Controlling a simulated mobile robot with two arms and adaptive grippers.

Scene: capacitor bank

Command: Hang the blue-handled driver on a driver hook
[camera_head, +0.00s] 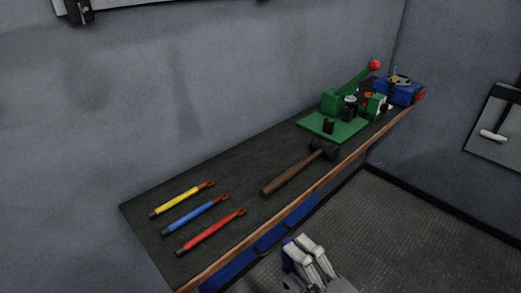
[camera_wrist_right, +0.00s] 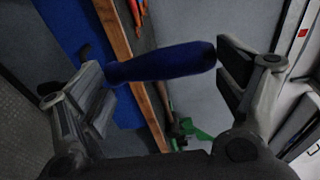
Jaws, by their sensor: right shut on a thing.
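My right gripper (camera_head: 304,253) is in front of the bench, over the floor. In the right wrist view the right gripper (camera_wrist_right: 165,78) is shut on the blue-handled driver (camera_wrist_right: 165,62), whose dark blue handle spans crosswise between the two fingers. In the head view only a small blue part of the driver (camera_head: 287,262) shows beside the fingers. Its shaft and tip cannot be made out. No driver hook can be clearly identified. My left gripper is not in view.
On the dark bench (camera_head: 240,170) lie yellow (camera_head: 180,200), blue (camera_head: 193,216) and red (camera_head: 210,232) rod-like tools and a mallet (camera_head: 290,176). A green press (camera_head: 333,125) and a blue device (camera_head: 398,92) stand behind. A panel with a hammer (camera_head: 495,132) hangs right.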

